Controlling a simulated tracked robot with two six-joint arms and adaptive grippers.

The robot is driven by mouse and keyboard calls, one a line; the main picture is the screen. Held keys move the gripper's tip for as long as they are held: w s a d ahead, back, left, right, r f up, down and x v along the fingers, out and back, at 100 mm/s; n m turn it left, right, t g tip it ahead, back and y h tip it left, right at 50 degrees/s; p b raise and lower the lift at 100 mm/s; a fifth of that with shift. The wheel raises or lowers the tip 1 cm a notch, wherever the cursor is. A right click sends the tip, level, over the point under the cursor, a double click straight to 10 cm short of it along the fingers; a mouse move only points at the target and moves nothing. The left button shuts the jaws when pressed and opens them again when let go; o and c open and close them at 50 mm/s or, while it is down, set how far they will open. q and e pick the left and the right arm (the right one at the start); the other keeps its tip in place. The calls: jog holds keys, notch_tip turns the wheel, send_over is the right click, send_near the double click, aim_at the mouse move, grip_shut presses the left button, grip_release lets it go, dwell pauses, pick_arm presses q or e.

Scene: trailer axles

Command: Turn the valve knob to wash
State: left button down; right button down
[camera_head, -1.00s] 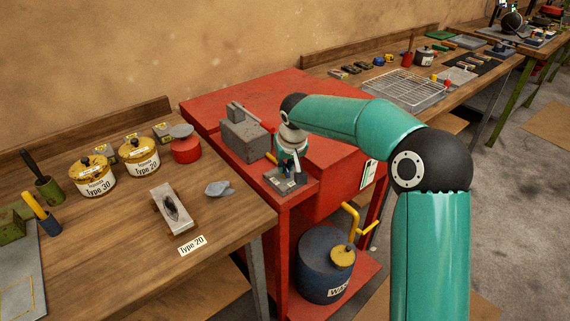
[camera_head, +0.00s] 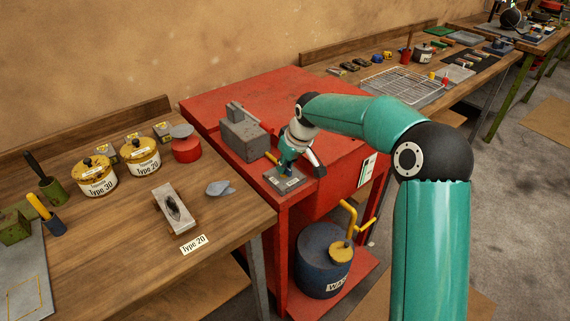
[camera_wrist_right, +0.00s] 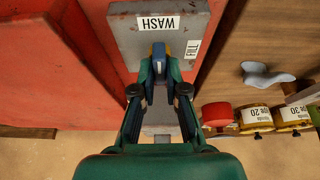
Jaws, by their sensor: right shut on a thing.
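The valve plate (camera_head: 292,184) is a grey slab on the front corner of the red cabinet. My right gripper (camera_wrist_right: 160,70) is shut on the knob. In the head view my right gripper (camera_head: 287,167) reaches down to the plate. My left gripper is not in view.
A grey vise-like block (camera_head: 243,138) stands close behind the plate on the red cabinet (camera_head: 215,98). A blue drum (camera_head: 322,260) with a yellow pipe (camera_head: 350,215) is below. Jars, including the Type 20 jar (camera_head: 143,157), stand on the left bench.

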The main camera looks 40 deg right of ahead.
jog(key=shift+w+r, duration=0.1)
jog(key=shift+r, duration=0.05)
jog(key=c, duration=1.2)
grip_release()
jog(key=v, duration=1.1)
jog(key=shift+s+r, duration=0.3)
